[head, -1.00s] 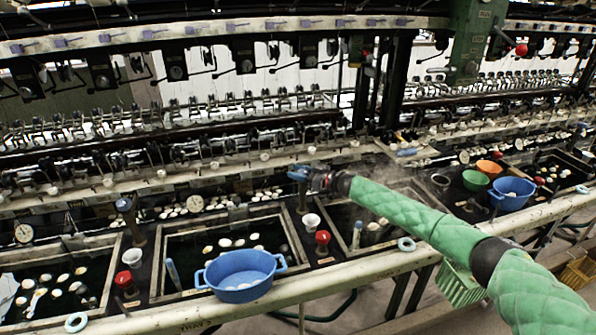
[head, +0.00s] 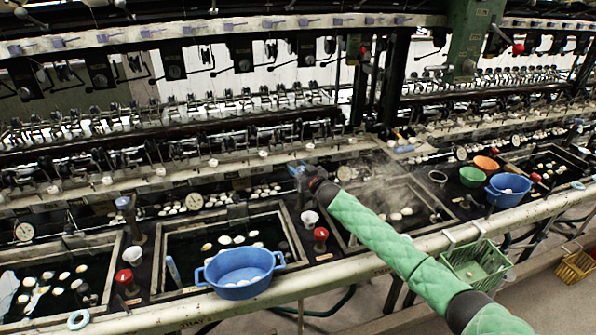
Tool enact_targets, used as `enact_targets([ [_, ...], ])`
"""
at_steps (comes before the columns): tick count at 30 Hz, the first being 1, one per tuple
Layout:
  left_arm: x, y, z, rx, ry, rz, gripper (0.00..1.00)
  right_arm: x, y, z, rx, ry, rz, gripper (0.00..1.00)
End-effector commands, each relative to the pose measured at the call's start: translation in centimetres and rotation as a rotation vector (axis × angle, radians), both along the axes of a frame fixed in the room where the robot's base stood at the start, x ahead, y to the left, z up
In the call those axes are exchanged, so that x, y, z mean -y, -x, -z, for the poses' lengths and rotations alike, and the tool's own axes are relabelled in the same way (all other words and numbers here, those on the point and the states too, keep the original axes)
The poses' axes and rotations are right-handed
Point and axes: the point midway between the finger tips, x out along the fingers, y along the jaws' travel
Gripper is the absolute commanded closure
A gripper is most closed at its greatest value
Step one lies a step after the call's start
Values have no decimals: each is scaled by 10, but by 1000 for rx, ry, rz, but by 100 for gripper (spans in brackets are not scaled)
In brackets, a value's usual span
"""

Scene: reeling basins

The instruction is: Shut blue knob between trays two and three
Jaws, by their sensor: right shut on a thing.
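The blue knob (head: 296,170) stands at the back of the strip between the second tray (head: 296,243) and the third tray (head: 345,238). My right gripper (head: 304,178) is shut on it. The gripper's dark wrist and green-sleeved arm reach in from the lower right, across the third tray. The fingers and most of the knob are small and partly hidden, so its exact angle is hard to tell. My left gripper is not in view.
A blue basin (head: 240,287) sits at the second tray's front. Another blue knob (head: 124,204) stands left. A green basket (head: 478,262) hangs off the front rail.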

Motion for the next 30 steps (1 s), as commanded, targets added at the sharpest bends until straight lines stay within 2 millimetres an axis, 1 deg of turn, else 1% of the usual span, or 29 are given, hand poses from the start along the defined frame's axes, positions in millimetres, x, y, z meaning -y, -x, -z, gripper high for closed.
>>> enact_targets([
  [6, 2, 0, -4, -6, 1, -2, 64, 1, 0, -1, 1, -1, 21, 82],
  [16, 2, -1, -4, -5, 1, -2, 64, 1, -1, -1, 1, 0, 22, 82],
  [17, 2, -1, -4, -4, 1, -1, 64, 1, -1, -1, 1, 0, 22, 54],
  [19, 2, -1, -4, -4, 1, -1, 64, 1, -1, -1, 1, 0, 22, 40],
  [20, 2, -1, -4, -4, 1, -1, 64, 1, -1, -1, 1, 0, 22, 38],
  [30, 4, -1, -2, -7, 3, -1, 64, 2, 2, 0, 1, 0, 21, 38],
])
